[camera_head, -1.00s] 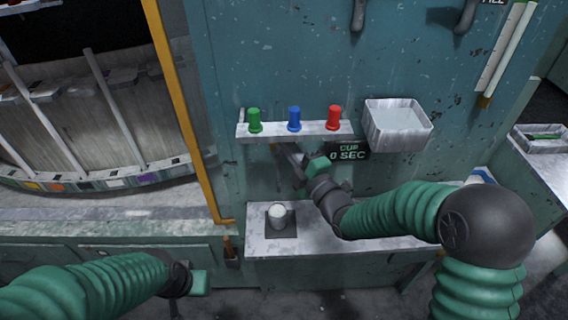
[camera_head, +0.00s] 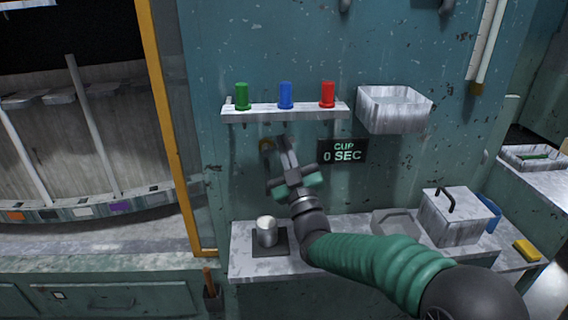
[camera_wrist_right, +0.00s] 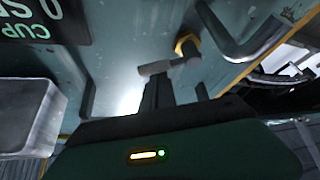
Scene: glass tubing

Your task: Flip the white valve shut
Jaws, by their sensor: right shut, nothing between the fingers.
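A brass-coloured fitting (camera_head: 265,145) shows on the teal wall below the shelf, left of my right gripper. In the right wrist view a pale grey lever-like bar (camera_wrist_right: 168,66) runs to the brass nut (camera_wrist_right: 186,43). It may be the white valve, but no clearly white valve shows. My right gripper (camera_head: 284,146) is shut and empty, pointing up at the wall under the shelf. In the wrist view its dark fingers (camera_wrist_right: 157,92) end right by the bar; I cannot tell whether they touch. My left gripper is not in view.
Green (camera_head: 242,96), blue (camera_head: 286,95) and red (camera_head: 327,94) knobs stand on a narrow shelf (camera_head: 290,111). A "CUP 0 SEC" display (camera_head: 342,151) is right of the gripper. A cup (camera_head: 267,232) stands on the counter below, and a wall bin (camera_head: 394,112) hangs right.

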